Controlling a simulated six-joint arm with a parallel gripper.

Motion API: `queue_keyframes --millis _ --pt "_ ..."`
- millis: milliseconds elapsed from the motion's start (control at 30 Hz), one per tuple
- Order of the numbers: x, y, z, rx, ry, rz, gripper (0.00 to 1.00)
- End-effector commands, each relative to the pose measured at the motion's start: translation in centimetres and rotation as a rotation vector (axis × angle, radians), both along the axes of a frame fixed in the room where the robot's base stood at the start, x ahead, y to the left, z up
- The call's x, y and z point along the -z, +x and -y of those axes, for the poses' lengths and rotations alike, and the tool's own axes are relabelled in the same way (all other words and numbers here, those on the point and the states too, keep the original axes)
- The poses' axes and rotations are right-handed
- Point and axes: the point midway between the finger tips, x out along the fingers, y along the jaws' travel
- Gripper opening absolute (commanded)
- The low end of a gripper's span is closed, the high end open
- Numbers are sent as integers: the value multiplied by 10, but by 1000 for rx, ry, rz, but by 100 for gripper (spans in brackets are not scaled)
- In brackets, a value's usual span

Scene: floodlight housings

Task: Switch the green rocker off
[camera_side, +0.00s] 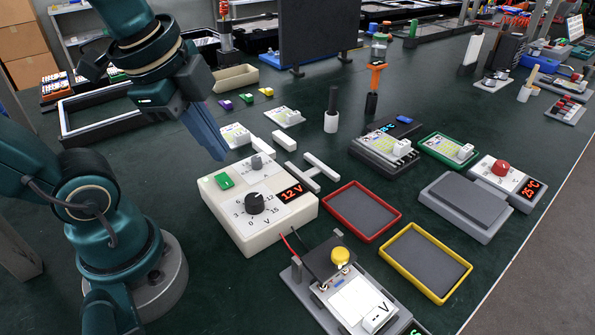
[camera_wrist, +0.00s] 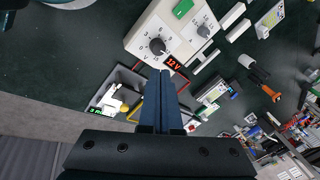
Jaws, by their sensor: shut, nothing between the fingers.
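The green rocker (camera_side: 224,180) sits on the top left of a cream power-supply box (camera_side: 240,225). The box has a black voltage knob (camera_side: 255,203), a smaller grey knob (camera_side: 257,162) and a lit red display (camera_side: 291,192) reading 12 V. I cannot tell which way the rocker is tipped. My gripper (camera_side: 219,155) is shut and empty, pointing down, above and behind the rocker in the side view, apart from it. In the wrist view the rocker (camera_wrist: 183,8) is near the top edge, beyond the shut fingertips (camera_wrist: 160,73).
A grey fixture with a yellow button (camera_side: 340,256) stands in front of the box. Red (camera_side: 396,218) and yellow (camera_side: 465,268) trays lie to its right. White bars (camera_side: 321,167) lie close to the box's right back. Green table is bare left of the box.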

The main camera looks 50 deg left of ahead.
Motion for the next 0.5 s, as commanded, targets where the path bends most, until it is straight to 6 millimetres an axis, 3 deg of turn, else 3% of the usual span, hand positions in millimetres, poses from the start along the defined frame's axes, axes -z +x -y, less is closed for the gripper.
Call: queue_keyframes --millis 300,500 --pt "-20 16 -33 468 190 -201 0" --pt "-26 29 -63 675 217 -335 0"
